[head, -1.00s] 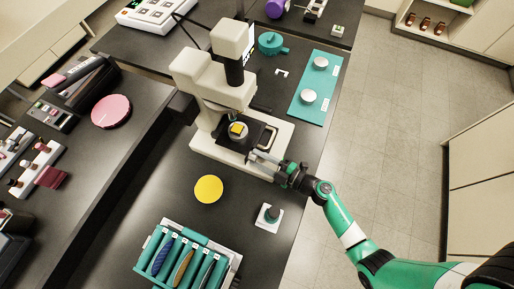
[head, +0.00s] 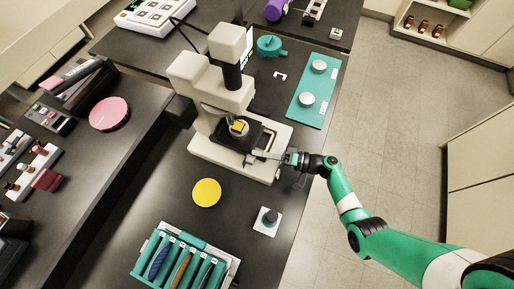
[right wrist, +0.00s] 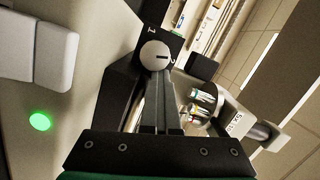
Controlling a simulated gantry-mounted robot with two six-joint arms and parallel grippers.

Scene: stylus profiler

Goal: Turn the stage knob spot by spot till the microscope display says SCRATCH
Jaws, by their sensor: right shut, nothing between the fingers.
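The microscope (head: 205,85) stands on the dark bench, with a small yellow sample (head: 239,127) on its black stage (head: 225,137). In the right wrist view the stage knob (right wrist: 155,55) is a pale round cap with a dark slot, on a black plate marked 1 and 2. My right gripper (head: 256,157) is at the stage's right front side. Its closed fingers (right wrist: 155,90) point at the knob, their tips at its lower edge; I cannot tell whether they touch. The display (head: 250,42) is nearly edge-on and its text is unreadable. My left gripper is out of view.
A teal mat (head: 314,91) with silver discs is behind on the right. A green light (right wrist: 40,122) glows on the microscope.

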